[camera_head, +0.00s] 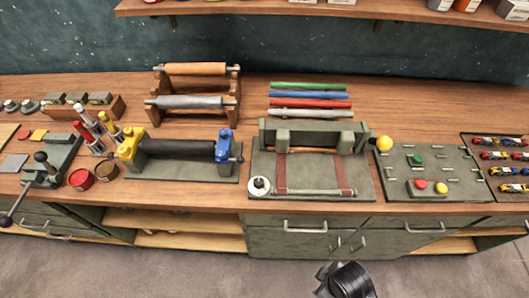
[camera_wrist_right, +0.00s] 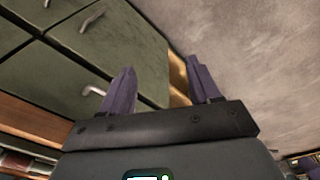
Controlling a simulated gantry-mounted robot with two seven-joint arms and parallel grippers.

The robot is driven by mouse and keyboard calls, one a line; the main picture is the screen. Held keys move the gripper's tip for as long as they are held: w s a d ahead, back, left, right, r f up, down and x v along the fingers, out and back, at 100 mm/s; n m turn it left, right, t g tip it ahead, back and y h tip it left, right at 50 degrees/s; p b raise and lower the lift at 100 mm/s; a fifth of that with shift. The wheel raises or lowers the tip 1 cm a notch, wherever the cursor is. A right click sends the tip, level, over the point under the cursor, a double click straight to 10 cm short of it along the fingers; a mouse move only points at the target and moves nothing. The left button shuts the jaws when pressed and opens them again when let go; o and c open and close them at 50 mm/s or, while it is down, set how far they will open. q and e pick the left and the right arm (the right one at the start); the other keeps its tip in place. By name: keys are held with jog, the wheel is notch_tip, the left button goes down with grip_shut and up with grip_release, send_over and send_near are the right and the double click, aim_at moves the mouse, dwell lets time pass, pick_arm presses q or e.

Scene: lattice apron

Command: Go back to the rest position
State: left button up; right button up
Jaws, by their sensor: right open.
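My right gripper (camera_wrist_right: 160,66) shows in the right wrist view, with its two purple-grey fingers spread apart and nothing between them. It points at the green cabinet front (camera_wrist_right: 105,45) and the grey floor (camera_wrist_right: 240,40), clear of the bench top. In the head view a black part of my own arm shows at the bottom edge, in front of the cabinet and below the bench edge. My left gripper is not in view.
The wooden bench (camera_head: 410,120) carries a roller rack (camera_head: 195,101), a black-roller device (camera_head: 178,148), a green frame fixture (camera_head: 315,135), a button panel (camera_head: 430,170) and coloured rolls (camera_head: 310,95). Drawer handles (camera_head: 305,226) stick out below. A shelf (camera_head: 330,10) hangs above. The floor (camera_head: 150,275) is clear.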

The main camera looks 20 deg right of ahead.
jog(key=w+r+m+t+p, duration=0.1)
jog(key=w+r+m+p, duration=0.1)
jog(key=r+p, duration=1.2)
jog(key=w+d+r+m+t+p, duration=0.1)
jog(key=r+m+p, duration=0.2)
jog(key=r+p, duration=1.1)
notch_tip(320, 180, up, 4)
jog(key=shift+w+d+r+m, duration=0.1)
jog(key=shift+w+d+m, duration=0.2)
jog(key=shift+w, duration=0.1)
